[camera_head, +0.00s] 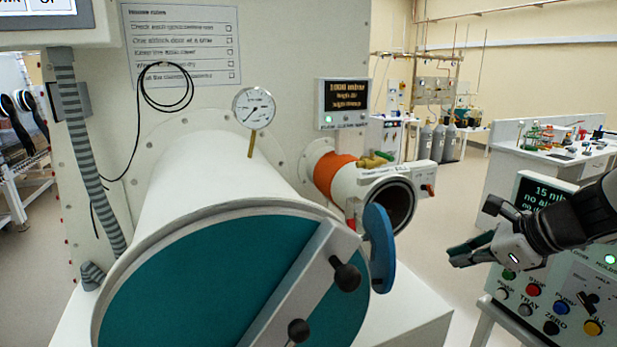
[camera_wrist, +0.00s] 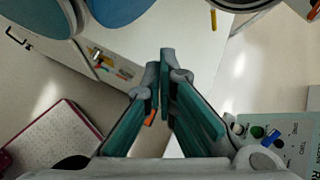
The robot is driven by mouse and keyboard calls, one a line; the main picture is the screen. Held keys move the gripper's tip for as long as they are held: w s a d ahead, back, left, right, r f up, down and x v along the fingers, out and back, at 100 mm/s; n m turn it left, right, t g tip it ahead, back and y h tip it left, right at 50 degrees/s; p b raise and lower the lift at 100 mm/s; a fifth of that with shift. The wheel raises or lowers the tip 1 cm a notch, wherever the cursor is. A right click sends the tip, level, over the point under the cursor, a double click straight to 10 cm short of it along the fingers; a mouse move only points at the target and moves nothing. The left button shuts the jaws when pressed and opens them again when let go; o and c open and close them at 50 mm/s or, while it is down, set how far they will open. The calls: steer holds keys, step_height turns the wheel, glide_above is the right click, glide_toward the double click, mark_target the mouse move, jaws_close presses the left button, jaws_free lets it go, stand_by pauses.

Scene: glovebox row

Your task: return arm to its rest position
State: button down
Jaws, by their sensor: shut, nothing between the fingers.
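My gripper (camera_head: 462,255) is at the right of the head view, in front of the control panel and to the right of the big antechamber, apart from both. In the wrist view my gripper (camera_wrist: 165,60) points away from the camera with its fingertips together. It is shut and empty. My dark arm enters from the right edge of the head view and hides part of the panel's screen.
The button panel (camera_head: 560,300) is close under my gripper. Open floor (camera_head: 455,195) lies behind.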

steer(key=s+a+r+n+g+h, duration=0.1)
steer(key=s+a+r+n, duration=0.2)
steer(key=s+a+n, duration=0.45)
steer(key=s+a+r+n+g+h, duration=0.15)
steer(key=s+a+n, duration=0.25)
steer(key=s+n, duration=0.6)
steer(key=n, duration=0.2)
steer(key=s+d+r+n+h, duration=0.1)
steer(key=s+n, duration=0.1)
steer(key=n, duration=0.1)
steer(key=s+d+r+n+h, duration=0.1)
steer(key=s+n, duration=0.1)
steer(key=n, duration=0.1)
steer(key=shift+s+t+h, duration=0.15)
steer(key=shift+t+h, duration=0.1)
